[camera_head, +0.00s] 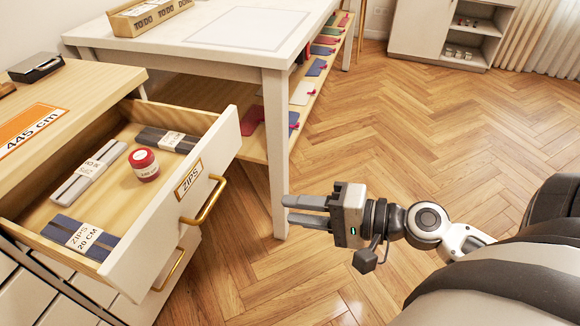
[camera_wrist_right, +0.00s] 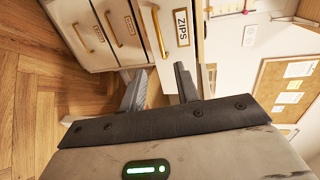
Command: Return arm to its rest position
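My right arm reaches in from the lower right of the head view. Its gripper (camera_head: 286,209) is over the floor, right of the open drawer and near the front leg of the white table. It points left. The two fingers are apart with nothing between them; the right wrist view shows the gap (camera_wrist_right: 158,84) too. The drawer front, labelled ZIPS (camera_wrist_right: 181,27), is beyond the fingers there. My left gripper is not in view.
The open drawer (camera_head: 165,228) holds zip packs (camera_head: 85,235) and a red-lidded jar (camera_head: 144,163). The white table (camera_head: 190,48) stands behind, with coloured items on its lower shelf (camera_head: 251,145). A white cabinet (camera_head: 420,28) is at the back. Wooden floor (camera_head: 420,130) lies clear right of the table.

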